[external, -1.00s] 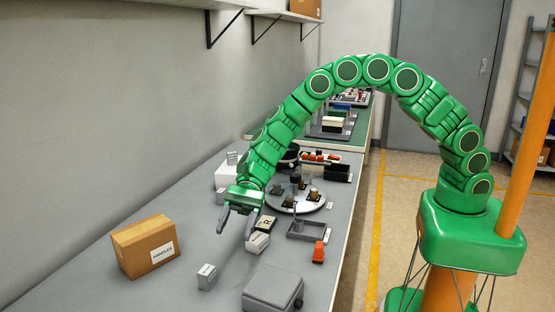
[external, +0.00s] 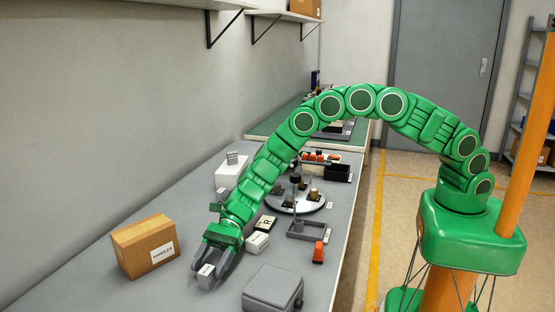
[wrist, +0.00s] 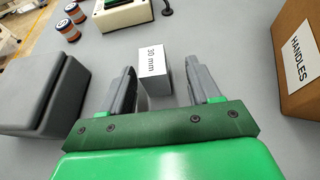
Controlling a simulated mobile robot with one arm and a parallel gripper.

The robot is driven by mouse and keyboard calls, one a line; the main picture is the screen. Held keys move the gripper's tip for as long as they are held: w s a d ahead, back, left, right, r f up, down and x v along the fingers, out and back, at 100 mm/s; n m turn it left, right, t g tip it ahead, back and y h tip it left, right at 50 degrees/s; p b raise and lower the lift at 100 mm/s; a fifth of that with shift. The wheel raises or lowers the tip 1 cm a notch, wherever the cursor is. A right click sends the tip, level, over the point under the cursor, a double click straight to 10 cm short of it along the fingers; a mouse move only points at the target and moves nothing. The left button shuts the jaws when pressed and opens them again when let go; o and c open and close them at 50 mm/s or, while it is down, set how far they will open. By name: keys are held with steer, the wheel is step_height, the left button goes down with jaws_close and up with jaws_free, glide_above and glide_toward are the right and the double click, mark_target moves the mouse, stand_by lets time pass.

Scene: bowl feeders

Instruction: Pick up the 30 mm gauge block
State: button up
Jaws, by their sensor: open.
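The 30 mm gauge block (wrist: 153,69) is a small grey block with a white face marked "30 mm". It stands on the grey bench in the wrist view, between the tips of my gripper (wrist: 161,84). The fingers are open, with a narrow gap to the block on the left and a wider one on the right. In the external view my gripper (external: 218,272) reaches down to the bench with the block (external: 206,271) at its fingertips, partly hidden by the fingers.
A cardboard box labelled HANDLES (external: 146,247) stands left of my gripper. A grey lidded box (external: 272,288) stands to the right. Bare bench surrounds the block.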

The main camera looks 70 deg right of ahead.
mark_target(203, 284)
steer(key=x, duration=0.3)
steer(key=shift+s+a+f, duration=0.15)
steer(key=shift+s+a, duration=0.2)
steer(key=shift+a+f, duration=0.2)
steer(key=shift+a, duration=0.3)
jaws_close()
